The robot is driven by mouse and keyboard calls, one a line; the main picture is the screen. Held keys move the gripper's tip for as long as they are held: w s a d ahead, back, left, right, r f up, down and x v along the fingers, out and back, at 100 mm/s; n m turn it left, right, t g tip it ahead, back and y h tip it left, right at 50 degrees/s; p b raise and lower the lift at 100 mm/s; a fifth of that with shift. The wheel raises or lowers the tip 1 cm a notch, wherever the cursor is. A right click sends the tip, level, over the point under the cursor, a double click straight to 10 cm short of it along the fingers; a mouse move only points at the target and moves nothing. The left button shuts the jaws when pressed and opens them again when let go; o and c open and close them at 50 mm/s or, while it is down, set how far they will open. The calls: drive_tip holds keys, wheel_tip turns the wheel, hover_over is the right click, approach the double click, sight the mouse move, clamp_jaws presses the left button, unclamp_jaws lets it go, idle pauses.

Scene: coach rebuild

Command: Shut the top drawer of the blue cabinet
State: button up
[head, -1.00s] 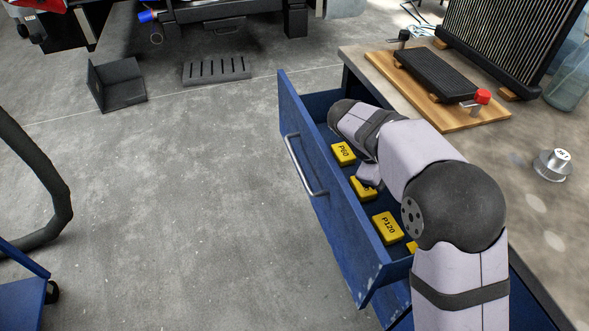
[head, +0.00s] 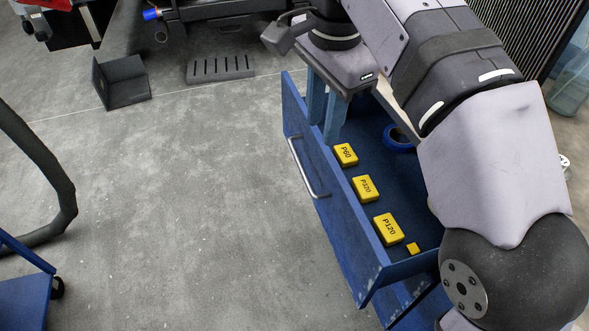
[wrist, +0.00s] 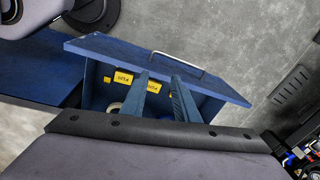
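The blue top drawer (head: 330,215) stands pulled out, its front panel with a silver handle (head: 309,168) facing left in the head view. The drawer front (wrist: 215,77) also shows in the wrist view. Inside lie yellow blocks (head: 366,188) in a row and a blue roll (head: 399,138). My gripper (head: 324,130) is over the far end of the drawer, its two fingers pointing down just inside the front panel. The fingers are apart in the wrist view (wrist: 160,77), with nothing between them. Contact with the panel cannot be told. My arm hides most of the blue cabinet.
Open grey floor lies left of the drawer. A black angle bracket (head: 121,82) and a slotted plate (head: 220,68) lie on the floor at the back. A dark hose (head: 50,180) and a blue cart (head: 22,285) are at the left edge. A ribbed panel stands back right.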

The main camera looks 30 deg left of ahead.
drive_tip(key=s+a+r+m, duration=0.2)
drive_tip(key=s+r, duration=0.1)
drive_tip(key=s, duration=0.1)
wheel_tip(320, 180, down, 11)
drive_tip(key=s+a+n+h+b, duration=0.1)
drive_tip(key=s+a+n+h, duration=0.1)
drive_tip(key=a+n+h, duration=0.3)
drive_tip(key=w+d+f+n+t+h+b, duration=0.1)
drive_tip(key=w+f+n+t+h, duration=0.15)
drive_tip(key=f+n+t, duration=0.2)
drive_tip(key=w+d+f+n+t+h, duration=0.2)
drive_tip(key=f+n+t+h, duration=0.15)
drive_tip(key=f, duration=0.25)
drive_tip(key=a+f+n+t+y+b, duration=0.1)
drive_tip(key=a+f+n+t+y, duration=0.2)
drive_tip(key=a+f+n+t, duration=0.45)
drive_tip(key=w+d+r+n+t, duration=0.1)
drive_tip(key=w+d+r+n, duration=0.1)
drive_tip(key=w, duration=0.4)
drive_tip(key=shift+w+d+r+t, duration=0.25)
drive_tip(key=shift+d+r+t, duration=0.1)
drive_tip(key=shift+d+r, duration=0.65)
drive_tip(key=shift+a, duration=0.1)
clamp_jaws()
